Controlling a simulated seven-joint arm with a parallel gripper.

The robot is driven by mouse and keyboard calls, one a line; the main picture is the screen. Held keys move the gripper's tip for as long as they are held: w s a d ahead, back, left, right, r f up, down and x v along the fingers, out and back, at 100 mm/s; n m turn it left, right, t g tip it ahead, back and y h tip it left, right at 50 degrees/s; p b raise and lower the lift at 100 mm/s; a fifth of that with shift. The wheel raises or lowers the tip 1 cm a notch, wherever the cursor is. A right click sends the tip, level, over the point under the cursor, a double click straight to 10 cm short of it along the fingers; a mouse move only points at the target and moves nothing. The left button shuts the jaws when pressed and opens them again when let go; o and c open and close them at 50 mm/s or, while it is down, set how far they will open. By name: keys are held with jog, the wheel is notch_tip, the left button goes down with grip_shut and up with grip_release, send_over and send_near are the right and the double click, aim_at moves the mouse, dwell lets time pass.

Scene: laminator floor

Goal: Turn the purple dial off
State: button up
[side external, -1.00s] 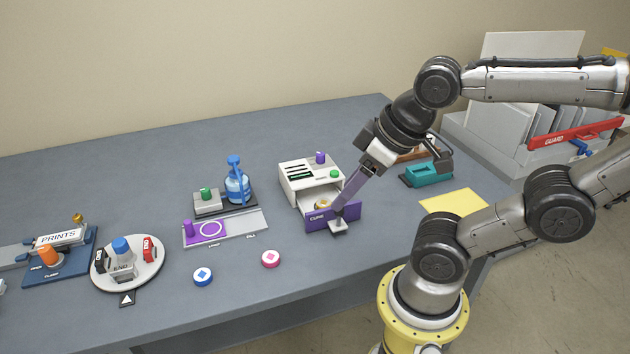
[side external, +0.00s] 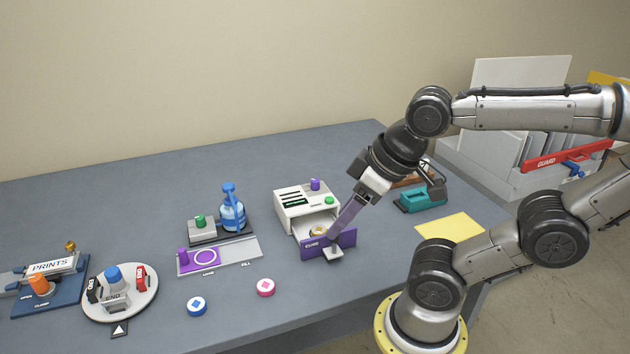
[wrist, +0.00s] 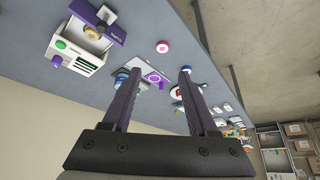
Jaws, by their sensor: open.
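A small purple dial (side external: 315,184) stands on top of a white box (side external: 293,196), behind a green knob (side external: 329,200). The dial also shows at the left of the wrist view (wrist: 57,61). The box's purple-fronted drawer (side external: 313,246) stands open, with a small gold-coloured thing inside and a grey handle in front. My gripper (side external: 338,229) has long purple fingers that overlap the right part of the drawer in the side view. In the wrist view, my gripper (wrist: 160,72) is open and empty, and the box lies left of the fingers, apart from them. The dial's pointer is too small to read.
Left of the box are a tray with a purple ring (side external: 205,257) and a blue bottle (side external: 232,212). Blue (side external: 197,307) and pink (side external: 265,287) discs lie in front. A teal tool (side external: 420,199) and yellow sheet (side external: 449,226) are at the right.

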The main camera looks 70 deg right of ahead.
jog(key=w+d+r+m, duration=0.3)
jog(key=w+r, duration=0.3)
jog(key=r, duration=0.2)
jog(key=m+g, duration=0.6)
jog(key=m, duration=0.3)
send_over(315, 180)
notch_tip(315, 180, down, 10)
jog(key=r, duration=0.1)
notch_tip(315, 180, down, 14)
